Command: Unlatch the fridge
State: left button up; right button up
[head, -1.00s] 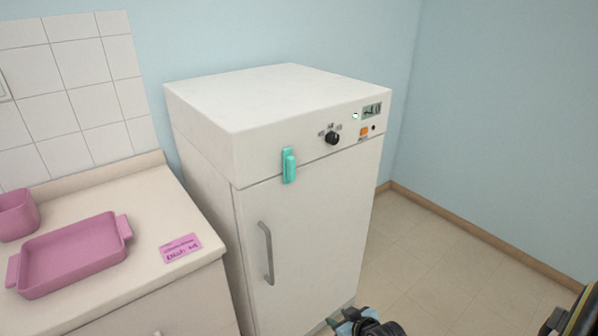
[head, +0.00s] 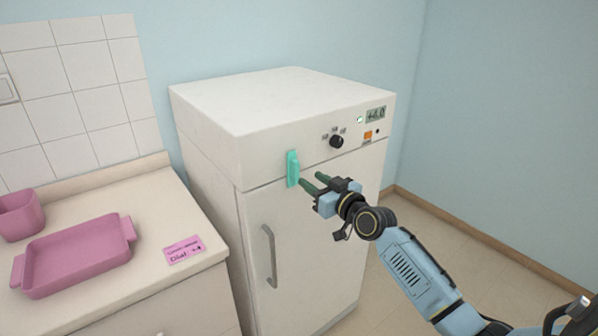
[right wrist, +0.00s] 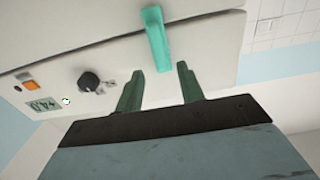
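The white fridge (head: 300,240) stands against the blue wall with its door closed. A teal latch (head: 293,168) sits upright across the seam between the door and the top panel; it also shows in the right wrist view (right wrist: 156,40). My right gripper (head: 312,181) is in front of the door's upper part, just right of the latch. Its two green fingers are apart with nothing between them. In the right wrist view the latch lies beyond the fingertips (right wrist: 161,78), with no clear contact. My left gripper is not in view.
A grey door handle (head: 269,256) is below the latch. A black dial (head: 336,141), an orange switch (head: 368,135) and a display (head: 376,114) are on the top panel. Left is a counter (head: 120,285) with a pink tray (head: 75,262), pink bin (head: 20,214) and pink note (head: 184,250).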

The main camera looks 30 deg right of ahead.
aim_at(298, 170)
jog(key=w, duration=0.6)
jog(key=shift+w+a+b, duration=0.3)
jog(key=shift+w+b, duration=0.05)
jog(key=c, duration=0.8)
